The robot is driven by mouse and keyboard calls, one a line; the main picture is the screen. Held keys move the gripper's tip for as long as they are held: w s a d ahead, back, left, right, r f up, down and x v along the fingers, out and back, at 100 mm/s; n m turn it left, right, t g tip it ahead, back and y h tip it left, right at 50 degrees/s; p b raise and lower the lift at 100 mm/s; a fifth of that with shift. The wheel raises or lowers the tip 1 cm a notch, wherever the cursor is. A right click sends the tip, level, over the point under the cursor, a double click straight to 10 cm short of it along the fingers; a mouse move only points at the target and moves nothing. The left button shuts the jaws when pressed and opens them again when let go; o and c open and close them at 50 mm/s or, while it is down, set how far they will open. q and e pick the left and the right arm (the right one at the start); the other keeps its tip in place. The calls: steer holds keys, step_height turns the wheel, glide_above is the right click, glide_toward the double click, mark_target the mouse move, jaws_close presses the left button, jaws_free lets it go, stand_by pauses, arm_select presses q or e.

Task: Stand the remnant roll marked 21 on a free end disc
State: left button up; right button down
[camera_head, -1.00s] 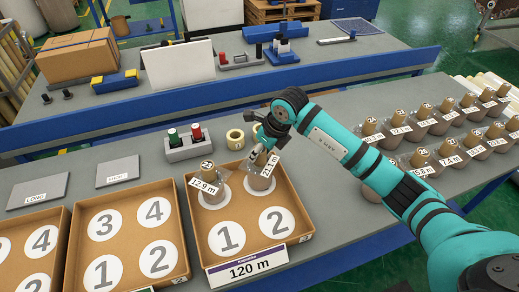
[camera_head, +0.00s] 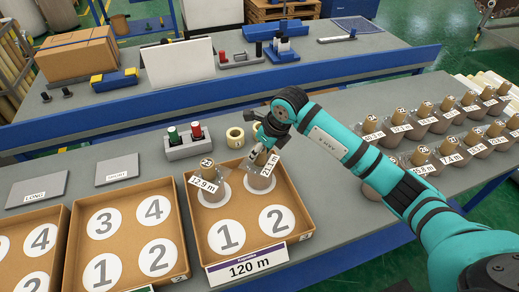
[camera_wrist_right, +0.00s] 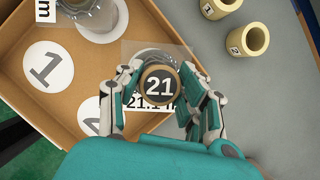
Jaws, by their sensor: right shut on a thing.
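The remnant roll marked 21 (camera_head: 261,181) is brown, in clear wrap, with a 21.1 m label. It stands upright at the rear right disc of the 120 m tray (camera_head: 304,217); I cannot tell whether its base touches. My right gripper (camera_head: 264,147) is shut around its top. The right wrist view shows the 21 on its end (camera_wrist_right: 160,87) between the fingers (camera_wrist_right: 159,100). A roll marked 23 (camera_head: 208,186), labelled 12.9 m, stands on the rear left disc. Front discs 1 (camera_head: 226,237) and 2 (camera_head: 277,221) are bare. My left gripper is out of view.
Another tray (camera_head: 129,213) with bare numbered discs stands to the left. Behind the 120 m tray are a block with a green and a red piece (camera_head: 185,143) and cream rings (camera_head: 235,138). Several wrapped rolls (camera_head: 424,160) stand at the right.

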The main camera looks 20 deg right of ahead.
steer(key=shift+f, duration=0.1)
steer(key=c, duration=0.7)
jaws_free()
steer(key=shift+c, duration=0.2)
steer(key=v, duration=1.2)
